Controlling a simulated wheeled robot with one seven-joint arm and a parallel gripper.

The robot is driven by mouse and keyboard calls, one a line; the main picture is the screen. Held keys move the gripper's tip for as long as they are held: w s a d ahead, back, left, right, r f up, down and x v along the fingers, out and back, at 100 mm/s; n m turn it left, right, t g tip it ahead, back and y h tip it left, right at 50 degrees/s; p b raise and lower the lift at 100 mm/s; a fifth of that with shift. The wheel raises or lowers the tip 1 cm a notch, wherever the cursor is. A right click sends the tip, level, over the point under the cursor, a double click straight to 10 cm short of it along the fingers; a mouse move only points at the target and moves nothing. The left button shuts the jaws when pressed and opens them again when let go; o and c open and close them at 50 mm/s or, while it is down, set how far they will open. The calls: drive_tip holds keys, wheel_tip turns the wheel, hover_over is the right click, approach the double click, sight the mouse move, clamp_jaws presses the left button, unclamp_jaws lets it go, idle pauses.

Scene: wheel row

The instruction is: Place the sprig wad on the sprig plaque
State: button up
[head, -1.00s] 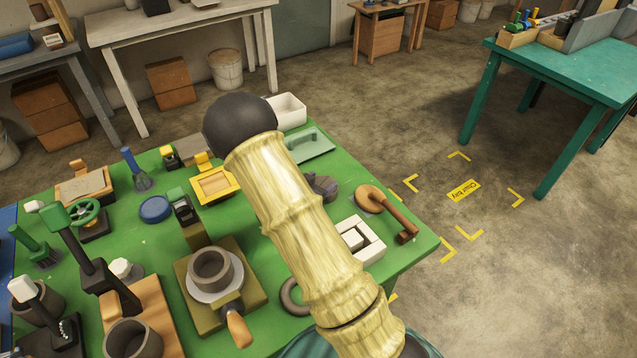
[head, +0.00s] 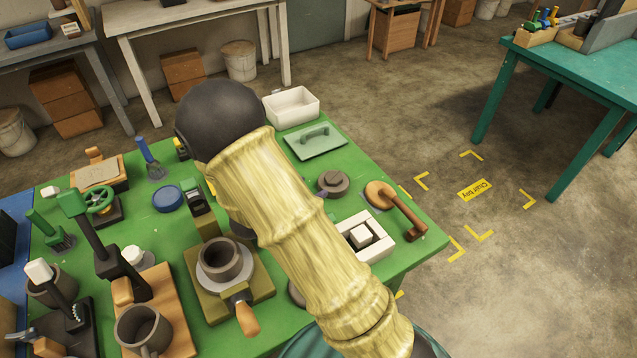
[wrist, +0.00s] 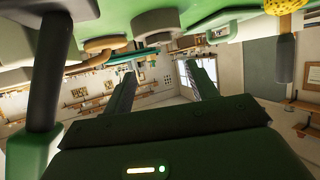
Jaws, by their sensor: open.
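A grey-brown round disc (head: 327,191) lies on the green table, right of my arm in the head view. A smaller lump (head: 336,178) of like colour sits on top of it. They look like the sprig plaque and the sprig wad, but I cannot be sure of the names. A bluish piece sticks out at the disc's left. My gripper (wrist: 158,72) is open in the wrist view, with nothing between its dark fingers. In the head view my arm hides it.
A white square frame with a cube (head: 375,247) and a wooden paddle (head: 407,213) stand near the table's right edge. A pale green float (head: 315,142) and a white tub (head: 291,106) lie behind. A wheel with a grey pot (head: 222,262) stands left of my arm.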

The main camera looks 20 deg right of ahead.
drive_tip(key=shift+s+a+r, duration=0.2)
drive_tip(key=shift+s+a, duration=0.1)
drive_tip(key=shift+a, duration=0.15)
idle(0.5)
drive_tip(key=a+r+n+y+p, duration=0.45)
drive_tip(key=r+y+p, duration=0.25)
drive_tip(key=r+y, duration=0.25)
drive_tip(key=s+d+r+n+g+y+p, duration=0.1)
drive_tip(key=s+d+r+n+g+p, duration=0.2)
drive_tip(key=s, duration=1.2)
wheel_tip(320, 180, up, 5)
drive_tip(key=n+g+p, duration=0.1)
drive_tip(key=n, duration=0.2)
drive_tip(key=shift+s+d+r+n+g+y, duration=0.15)
drive_tip(key=shift+s+r+n+g+y, duration=0.05)
drive_tip(key=shift+s+n+g+y, duration=0.2)
drive_tip(key=shift+s+d, duration=0.1)
